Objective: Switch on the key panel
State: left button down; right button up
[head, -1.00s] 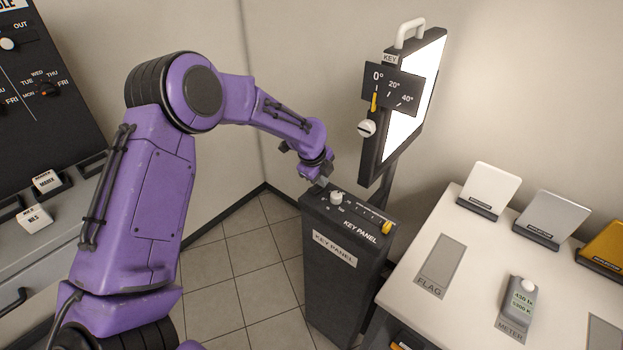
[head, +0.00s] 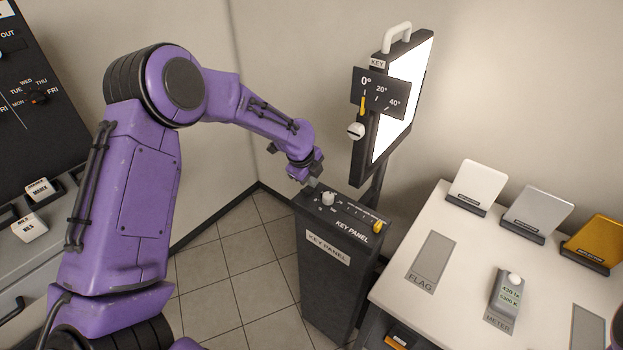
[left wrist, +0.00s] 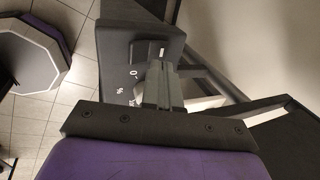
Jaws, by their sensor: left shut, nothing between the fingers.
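The key panel (head: 341,262) is a dark box on a pedestal with a white label on its front. Its top carries a white knob (head: 328,198) and a slider scale with a yellow handle (head: 379,227). My left gripper (head: 313,183) is at the far left edge of the panel's top, close to the knob. In the left wrist view its shut fingers (left wrist: 162,84) reach over the panel top (left wrist: 122,60), beside a dark rocker-like piece (left wrist: 150,50). I cannot tell whether they touch it. My right gripper is not in view.
A lit light panel (head: 402,95) marked KEY stands behind, with an angle scale (head: 380,92). At right, a white table (head: 455,262) holds a meter (head: 505,295) and upright white, grey and gold cards. A dark board (head: 40,130) is at left. Tiled floor is free between.

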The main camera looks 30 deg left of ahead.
pick_arm(q)
notch_tip(320, 180, up, 4)
jog(key=shift+f+p, duration=0.2)
jog(key=shift+p, duration=0.85)
notch_tip(320, 180, up, 3)
jog(key=b, duration=0.2)
notch_tip(320, 180, up, 6)
jog(key=b, duration=0.2)
send_over(311, 191)
jog(key=shift+r, duration=0.15)
